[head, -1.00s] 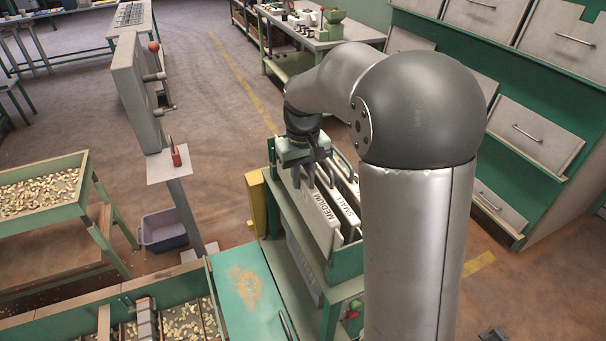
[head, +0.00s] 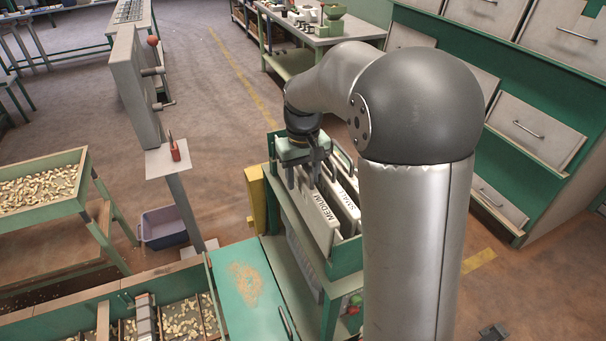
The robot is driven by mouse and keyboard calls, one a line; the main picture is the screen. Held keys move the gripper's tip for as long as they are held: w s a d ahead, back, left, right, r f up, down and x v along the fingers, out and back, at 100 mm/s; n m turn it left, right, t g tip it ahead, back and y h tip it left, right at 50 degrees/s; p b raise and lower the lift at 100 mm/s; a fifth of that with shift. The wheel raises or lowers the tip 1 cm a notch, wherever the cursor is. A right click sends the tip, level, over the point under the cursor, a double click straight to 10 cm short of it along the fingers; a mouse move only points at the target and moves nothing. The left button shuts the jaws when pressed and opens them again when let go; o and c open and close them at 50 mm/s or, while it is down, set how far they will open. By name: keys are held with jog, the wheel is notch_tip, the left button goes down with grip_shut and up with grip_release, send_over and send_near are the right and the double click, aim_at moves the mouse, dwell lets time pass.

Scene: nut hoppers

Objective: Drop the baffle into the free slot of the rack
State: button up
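The rack (head: 347,263) is a green open-topped box in the middle of the head view. A pale baffle lettered MEDIUM (head: 318,222) stands upright at its left side. A baffle lettered SMALL (head: 347,205) stands beside it on the right. My gripper (head: 304,182) points down at the far upper end of the MEDIUM baffle, its fingers close around or against that end. The fingers hide the baffle's handle, so I cannot tell whether they grip it. The slots' bottoms and any free slot are hidden.
My arm hides the rack's right side. A green lid (head: 247,290) and nut troughs (head: 182,320) lie front left. A yellow post (head: 256,200) stands left of the rack, with a grey panel on a stand (head: 137,90) farther left. Drawers (head: 535,135) line the right.

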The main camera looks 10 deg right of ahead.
notch_tip(320, 180, up, 18)
jog(key=shift+f, duration=0.25)
jog(key=shift+r+p, duration=0.1)
jog(key=shift+p, duration=0.25)
notch_tip(320, 180, up, 9)
jog(key=p, duration=0.8)
dwell(0.7)
